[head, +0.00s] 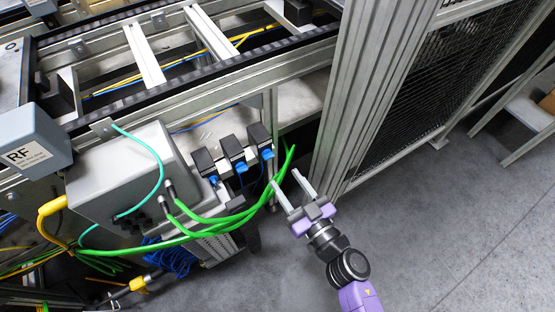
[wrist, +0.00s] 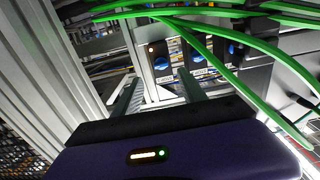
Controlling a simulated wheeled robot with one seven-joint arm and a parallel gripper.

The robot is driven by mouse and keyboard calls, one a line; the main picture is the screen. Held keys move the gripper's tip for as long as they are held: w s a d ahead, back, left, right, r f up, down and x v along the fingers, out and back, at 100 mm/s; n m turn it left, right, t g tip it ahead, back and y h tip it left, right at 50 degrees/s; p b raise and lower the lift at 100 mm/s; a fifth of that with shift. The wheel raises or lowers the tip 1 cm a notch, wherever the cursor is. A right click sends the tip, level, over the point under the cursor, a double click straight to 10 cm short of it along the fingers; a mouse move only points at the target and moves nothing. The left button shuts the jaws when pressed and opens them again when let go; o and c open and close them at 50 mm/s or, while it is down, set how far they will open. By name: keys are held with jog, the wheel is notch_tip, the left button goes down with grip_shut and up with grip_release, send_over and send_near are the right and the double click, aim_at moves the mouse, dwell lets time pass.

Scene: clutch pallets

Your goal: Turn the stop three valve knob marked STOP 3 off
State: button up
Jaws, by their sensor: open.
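Three dark valve blocks with blue knobs sit in a row on the machine's side. In the head view these are the left knob (head: 213,180), the middle knob (head: 240,166) and the right knob (head: 267,154). No STOP 3 marking is readable, so I cannot tell which knob bears it. My gripper (head: 286,179) is open and empty, just right of and below the right knob, apart from it. In the wrist view my fingers (wrist: 158,78) point toward the leftmost blue knob (wrist: 160,63); a middle knob (wrist: 198,57) and another knob (wrist: 232,50) show beside it.
Green cables (head: 240,218) loop below the valve row and rise close to my fingers; they cross the wrist view (wrist: 220,60). A grey box (head: 120,175) stands left of the valves. A metal post (head: 350,90) rises at right. Grey floor (head: 450,220) is clear at lower right.

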aim_at(270, 158)
jog(key=b+x, duration=0.1)
jog(key=x, duration=0.6)
jog(key=shift+w+a, duration=0.15)
jog(key=shift+a, duration=0.05)
grip_shut()
